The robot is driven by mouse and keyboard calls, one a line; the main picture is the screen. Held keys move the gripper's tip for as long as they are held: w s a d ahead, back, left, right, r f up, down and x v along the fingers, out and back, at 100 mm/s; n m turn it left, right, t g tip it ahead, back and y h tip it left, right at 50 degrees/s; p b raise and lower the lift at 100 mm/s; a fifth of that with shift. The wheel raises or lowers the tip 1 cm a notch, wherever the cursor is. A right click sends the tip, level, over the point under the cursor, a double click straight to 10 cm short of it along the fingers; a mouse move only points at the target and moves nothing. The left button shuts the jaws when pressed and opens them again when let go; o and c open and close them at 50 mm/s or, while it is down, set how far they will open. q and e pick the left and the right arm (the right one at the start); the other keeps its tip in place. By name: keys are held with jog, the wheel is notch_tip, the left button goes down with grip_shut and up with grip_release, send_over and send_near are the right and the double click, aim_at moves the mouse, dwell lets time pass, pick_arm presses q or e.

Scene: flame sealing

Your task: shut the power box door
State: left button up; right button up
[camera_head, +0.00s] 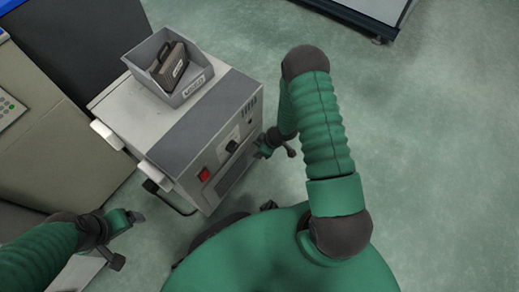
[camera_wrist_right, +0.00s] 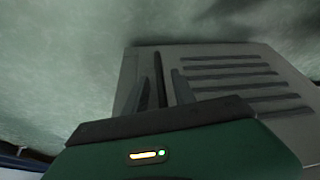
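A grey and white box-shaped unit (camera_head: 185,140) stands left of centre in the head view. Its front panel has a red switch (camera_head: 203,174), a dark knob and vent slots. I cannot tell whether this is the power box, and no door stands out clearly. My right gripper (camera_head: 276,148) is beside the panel's right end. In the right wrist view its two fingers (camera_wrist_right: 163,88) are apart, in front of a grey slotted panel (camera_wrist_right: 215,75) with a dark slit between them; contact is unclear. My left gripper (camera_head: 128,238) is open and empty, left of the unit.
A grey bin (camera_head: 188,88) holding a dark handled item (camera_head: 171,68) sits on top of the unit. Large beige and dark cabinets (camera_head: 60,125) stand at the left. A dark-edged platform (camera_head: 352,14) is at the top. The green floor (camera_head: 440,170) at the right is clear.

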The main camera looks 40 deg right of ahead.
jog(key=p+v, duration=1)
jog(key=v, duration=0.6)
jog(key=shift+r, duration=0.35)
jog(key=shift+d, duration=0.1)
